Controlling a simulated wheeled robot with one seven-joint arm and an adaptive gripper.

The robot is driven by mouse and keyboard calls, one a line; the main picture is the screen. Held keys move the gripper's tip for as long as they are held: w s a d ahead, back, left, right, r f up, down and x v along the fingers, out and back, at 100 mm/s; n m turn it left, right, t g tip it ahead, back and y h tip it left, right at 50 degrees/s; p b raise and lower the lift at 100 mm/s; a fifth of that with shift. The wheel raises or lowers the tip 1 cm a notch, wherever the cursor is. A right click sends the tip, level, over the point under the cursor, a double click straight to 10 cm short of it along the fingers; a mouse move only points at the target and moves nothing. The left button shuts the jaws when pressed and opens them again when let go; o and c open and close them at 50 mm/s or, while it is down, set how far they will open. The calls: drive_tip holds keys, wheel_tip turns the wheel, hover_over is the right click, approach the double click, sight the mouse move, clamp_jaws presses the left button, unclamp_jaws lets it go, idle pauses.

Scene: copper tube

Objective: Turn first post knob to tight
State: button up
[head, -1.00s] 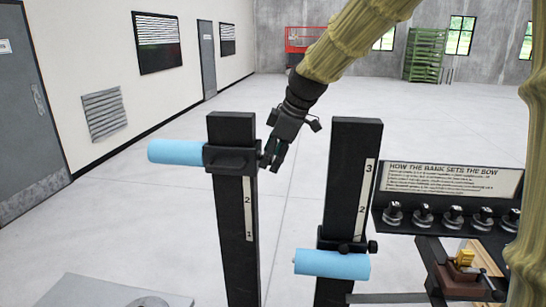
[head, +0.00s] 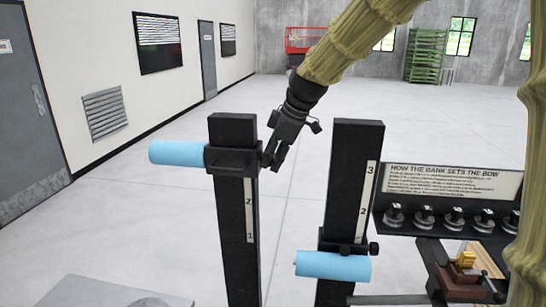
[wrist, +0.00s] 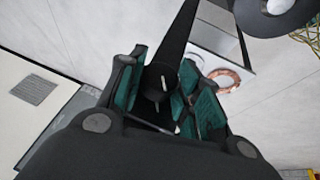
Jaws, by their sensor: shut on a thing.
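The first post (head: 231,215) is the black upright on the left, with a number scale. A black collar (head: 235,162) sits near its top, and a blue padded roller (head: 176,153) sticks out to the left. My gripper (head: 271,162) is at the collar's right side, its fingers around the small knob there. In the head view the fingers mostly hide that knob. In the wrist view the dark round knob (wrist: 157,82) sits between the teal-lined fingers of my gripper (wrist: 158,95), with a pale mark on its face. The gripper is shut on it.
A second black post (head: 350,185) stands to the right, with a lower blue roller (head: 332,266) and its own side knob (head: 374,248). Further right are a sign panel (head: 455,180) with several knobs and a wooden vise-like fixture (head: 468,268).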

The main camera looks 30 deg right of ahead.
drive_tip(key=shift+w+d+r+p, duration=0.1)
drive_tip(key=shift+r+p, duration=0.2)
drive_tip(key=shift+p, duration=0.3)
drive_tip(key=shift+r+g+y+p, duration=0.1)
drive_tip(key=shift+g+y+p, duration=0.2)
drive_tip(key=shift+g+p, duration=0.1)
drive_tip(key=shift+w+m+g+y+p, duration=0.1)
drive_tip(key=shift+m+g+y+p, duration=0.2)
drive_tip(key=shift+g+y+p, duration=0.4)
drive_tip(key=shift+w+d+f+m+g+y+p, duration=0.1)
drive_tip(key=shift+f+m+g+y+p, duration=0.05)
drive_tip(key=shift+g+y+p, duration=0.4)
drive_tip(key=shift+w+d+f+m+g+y+p, duration=0.15)
drive_tip(key=shift+g+y+p, duration=0.15)
drive_tip(key=shift+g, duration=0.35)
drive_tip(key=g+y, duration=0.2)
drive_tip(key=m+g+y, duration=0.1)
drive_tip(key=shift+d+f+g, duration=0.1)
drive_tip(key=shift+f+g, duration=0.15)
drive_tip(key=shift+g, duration=0.15)
drive_tip(key=shift+w+f+m+g+y+b, duration=0.15)
drive_tip(key=shift+m+g+y, duration=0.25)
drive_tip(key=shift+g+y, duration=0.55)
drive_tip(key=shift+s+f+m+g+y+b, duration=0.15)
drive_tip(key=shift+m+g+y, duration=0.4)
drive_tip(key=shift+y, duration=0.55)
drive_tip(key=shift+g, duration=0.3)
